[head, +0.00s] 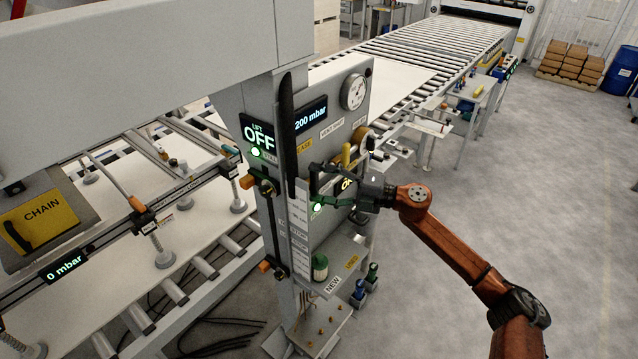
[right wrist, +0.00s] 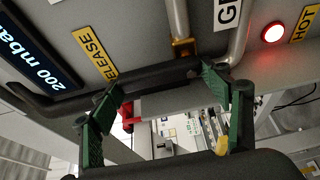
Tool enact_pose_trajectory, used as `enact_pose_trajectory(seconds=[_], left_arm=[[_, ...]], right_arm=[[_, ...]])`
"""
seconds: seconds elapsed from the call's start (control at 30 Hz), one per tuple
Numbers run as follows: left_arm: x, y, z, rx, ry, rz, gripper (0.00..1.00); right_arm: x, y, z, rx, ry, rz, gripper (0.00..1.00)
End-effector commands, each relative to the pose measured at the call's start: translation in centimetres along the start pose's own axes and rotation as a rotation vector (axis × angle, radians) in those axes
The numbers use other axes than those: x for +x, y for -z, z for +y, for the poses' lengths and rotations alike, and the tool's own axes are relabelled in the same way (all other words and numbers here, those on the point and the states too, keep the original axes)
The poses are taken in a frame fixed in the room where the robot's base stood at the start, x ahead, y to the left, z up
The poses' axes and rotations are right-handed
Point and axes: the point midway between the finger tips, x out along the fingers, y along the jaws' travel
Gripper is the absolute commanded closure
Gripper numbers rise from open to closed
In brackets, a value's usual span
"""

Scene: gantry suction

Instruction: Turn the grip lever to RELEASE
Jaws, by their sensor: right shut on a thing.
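The control panel (head: 330,125) stands on the column, with a "200 mbar" display and a partly hidden yellow label ending in "EASE". My right gripper (head: 328,183) is at the panel's lower middle. In the right wrist view, my right gripper (right wrist: 163,85) has its green-padded fingers wide apart at either side of a dark bar (right wrist: 160,76), which seems to be the grip lever. The bar lies below the yellow RELEASE label (right wrist: 95,54). The fingers hide parts of the bar, so its exact angle is unclear. My left gripper is out of view.
A lift display (head: 258,133) reads OFF. A yellow handle (head: 346,156) and a round gauge (head: 354,91) are close by. A red lamp (right wrist: 273,32) glows beside a HOT label. Suction frames are at left; open floor lies at right.

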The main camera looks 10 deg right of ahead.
Motion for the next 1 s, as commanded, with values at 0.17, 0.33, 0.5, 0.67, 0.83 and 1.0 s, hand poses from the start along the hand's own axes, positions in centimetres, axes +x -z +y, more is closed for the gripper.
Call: enact_pose_trajectory(seconds=[0.17,0.33,0.5,0.67,0.83,1.0], left_arm=[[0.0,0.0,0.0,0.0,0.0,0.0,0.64],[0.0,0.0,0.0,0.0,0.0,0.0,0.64],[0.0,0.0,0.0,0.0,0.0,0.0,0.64],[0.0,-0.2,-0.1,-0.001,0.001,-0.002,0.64],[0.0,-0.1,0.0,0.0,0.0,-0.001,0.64],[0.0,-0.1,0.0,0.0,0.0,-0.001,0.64]], right_arm=[[0.0,-0.1,0.1,-0.01,0.001,-0.002,0.23],[0.0,0.0,0.0,-0.006,0.001,-0.001,0.12],[0.0,0.0,0.0,-0.004,0.001,0.0,0.12],[-0.3,0.0,-0.1,-0.003,0.001,-0.001,0.12],[-2.4,-0.1,-0.1,-0.004,0.003,-0.003,0.12],[-6.0,-0.1,-0.2,-0.003,0.004,-0.003,0.12]])
